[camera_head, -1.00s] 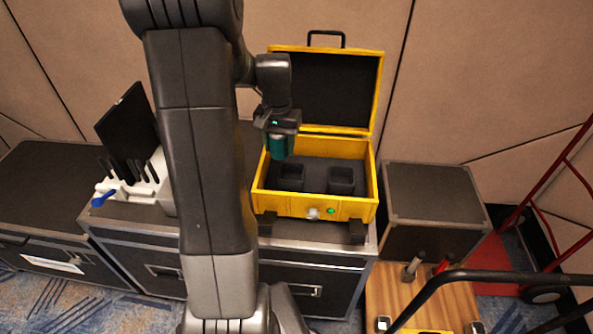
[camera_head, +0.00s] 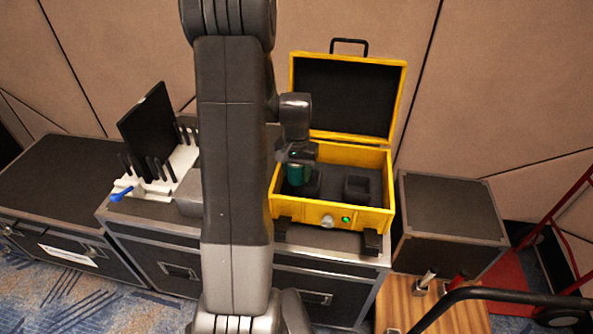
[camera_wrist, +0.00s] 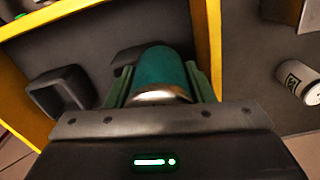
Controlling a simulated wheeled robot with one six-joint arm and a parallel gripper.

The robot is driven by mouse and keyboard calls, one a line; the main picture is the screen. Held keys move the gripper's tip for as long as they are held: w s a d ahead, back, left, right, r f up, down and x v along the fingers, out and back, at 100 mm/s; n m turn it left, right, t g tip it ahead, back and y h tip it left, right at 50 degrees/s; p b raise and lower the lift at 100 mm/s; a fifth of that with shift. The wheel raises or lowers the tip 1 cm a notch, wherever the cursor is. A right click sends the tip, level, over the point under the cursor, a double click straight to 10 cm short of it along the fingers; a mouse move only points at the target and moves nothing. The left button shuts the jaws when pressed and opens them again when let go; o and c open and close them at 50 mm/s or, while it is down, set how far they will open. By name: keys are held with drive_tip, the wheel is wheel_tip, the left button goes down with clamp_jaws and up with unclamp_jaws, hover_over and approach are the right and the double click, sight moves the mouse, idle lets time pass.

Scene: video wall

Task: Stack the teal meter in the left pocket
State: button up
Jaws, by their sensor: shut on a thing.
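The teal meter (camera_head: 297,174) is a small upright cylinder in my gripper (camera_head: 296,165), inside the open yellow case (camera_head: 333,214). My gripper is shut on it; in the wrist view the fingers (camera_wrist: 161,85) press on both sides of the teal body (camera_wrist: 162,68). The left pocket (camera_head: 312,183) is a dark raised square holder, partly hidden by the meter; it also shows behind the meter in the wrist view (camera_wrist: 128,57). The meter is over or at this pocket; I cannot tell whether its lower end is inside. The right pocket (camera_head: 358,189) looks empty.
The case's lid (camera_head: 345,98) stands open at the back. A white can (camera_wrist: 298,82) lies beside the case in the wrist view. A white rack with a black panel (camera_head: 148,130) stands left. A dark box (camera_head: 452,212) and a cart handle (camera_head: 500,294) are right.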

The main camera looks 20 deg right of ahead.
drive_tip(key=shift+f+b, duration=0.3)
drive_tip(key=shift+f, duration=0.15)
drive_tip(key=o, duration=1.2)
drive_tip(key=shift+r+p, duration=0.55)
drive_tip(key=shift+r, duration=0.05)
wheel_tip(320, 180, up, 12)
drive_tip(key=shift+r, duration=0.1)
